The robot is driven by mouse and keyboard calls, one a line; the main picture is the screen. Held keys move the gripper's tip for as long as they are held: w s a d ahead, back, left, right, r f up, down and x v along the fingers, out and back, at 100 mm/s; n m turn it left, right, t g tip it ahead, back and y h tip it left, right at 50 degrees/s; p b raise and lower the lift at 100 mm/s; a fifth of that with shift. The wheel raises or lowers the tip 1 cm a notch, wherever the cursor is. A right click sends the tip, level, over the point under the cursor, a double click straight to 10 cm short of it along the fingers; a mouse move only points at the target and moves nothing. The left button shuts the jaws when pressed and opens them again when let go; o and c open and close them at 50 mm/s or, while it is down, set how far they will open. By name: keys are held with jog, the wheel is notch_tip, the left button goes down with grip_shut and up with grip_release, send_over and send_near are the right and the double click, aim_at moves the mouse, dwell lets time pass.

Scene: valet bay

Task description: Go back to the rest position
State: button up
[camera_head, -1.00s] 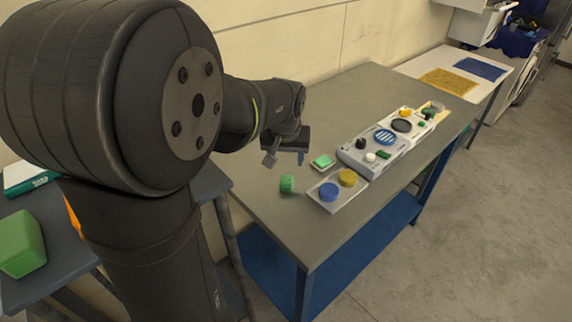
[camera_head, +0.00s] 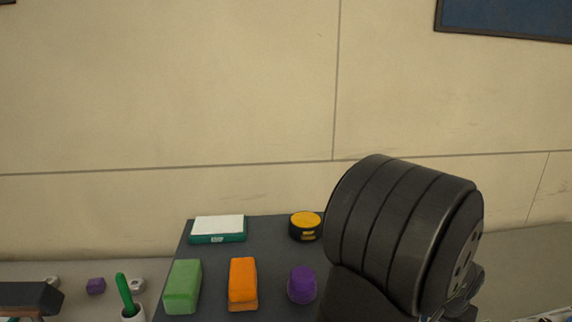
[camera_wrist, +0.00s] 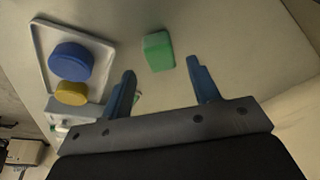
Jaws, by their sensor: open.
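My gripper (camera_wrist: 162,88) shows in the wrist view, its two blue fingers apart with nothing between them. A green block (camera_wrist: 158,51) lies on the grey table beyond the fingertips, apart from them. In the head view my gripper is out of sight; a large dark link of my arm fills the lower right.
In the wrist view a pale tray (camera_wrist: 41,39) at upper left holds a blue round piece (camera_wrist: 71,61) and a yellow one (camera_wrist: 71,93). In the head view a dark table (camera_head: 262,228) bears a green block (camera_head: 182,286), an orange block (camera_head: 242,283), a purple piece (camera_head: 302,284) and a yellow-topped tin (camera_head: 305,225).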

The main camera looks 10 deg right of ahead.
jog(key=x, duration=0.4)
jog(key=shift+f, duration=0.25)
notch_tip(320, 180, up, 2)
jog(key=shift+r, duration=0.75)
jog(key=shift+f, duration=0.1)
